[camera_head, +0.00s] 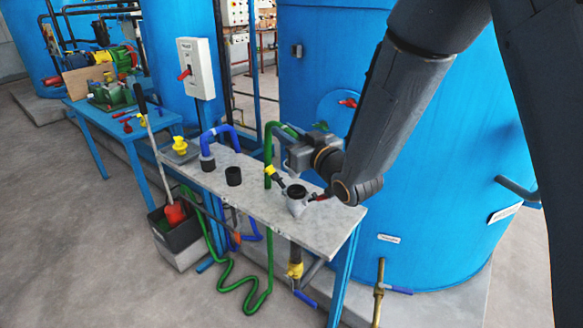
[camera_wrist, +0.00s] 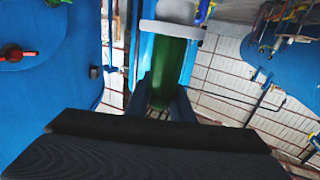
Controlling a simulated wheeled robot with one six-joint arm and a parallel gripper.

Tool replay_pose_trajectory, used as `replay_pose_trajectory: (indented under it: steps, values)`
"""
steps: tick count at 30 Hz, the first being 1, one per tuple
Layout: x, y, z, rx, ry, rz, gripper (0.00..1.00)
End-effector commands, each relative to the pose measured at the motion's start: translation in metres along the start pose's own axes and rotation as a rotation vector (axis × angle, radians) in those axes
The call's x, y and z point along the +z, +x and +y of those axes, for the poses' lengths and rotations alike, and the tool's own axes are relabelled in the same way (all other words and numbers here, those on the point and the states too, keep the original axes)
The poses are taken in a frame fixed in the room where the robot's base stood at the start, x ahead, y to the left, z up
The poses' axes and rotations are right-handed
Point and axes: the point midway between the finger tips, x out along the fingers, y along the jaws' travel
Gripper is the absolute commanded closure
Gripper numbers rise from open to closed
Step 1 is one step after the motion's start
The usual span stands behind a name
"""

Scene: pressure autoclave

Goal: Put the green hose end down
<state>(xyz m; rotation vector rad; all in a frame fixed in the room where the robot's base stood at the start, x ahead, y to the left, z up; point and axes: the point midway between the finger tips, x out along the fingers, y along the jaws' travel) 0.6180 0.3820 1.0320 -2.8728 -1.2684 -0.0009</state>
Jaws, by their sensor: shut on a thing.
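The green hose (camera_head: 268,155) rises beside the speckled bench top (camera_head: 245,195) and arches over at the top toward my gripper (camera_head: 290,145). In the wrist view my gripper (camera_wrist: 163,100) is shut on the green hose end (camera_wrist: 170,65), with a finger on each side. A pale collar (camera_wrist: 172,29) shows at the far end of the green part. The held part is above the bench, close to the blue tank. My gripper partly hides the hose end in the head view.
A large blue tank (camera_head: 440,215) stands close behind.

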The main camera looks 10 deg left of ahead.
Motion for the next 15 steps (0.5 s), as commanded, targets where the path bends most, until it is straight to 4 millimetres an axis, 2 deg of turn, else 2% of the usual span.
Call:
replay_pose_trajectory:
  steps: [3,11,15]
  values:
    - [0.017,-0.001,0.004,0.006,0.000,-0.001,1.00]
    - [0.035,-0.001,0.004,0.006,0.000,0.001,1.00]
    - [0.053,-0.001,0.003,0.004,0.000,0.000,1.00]
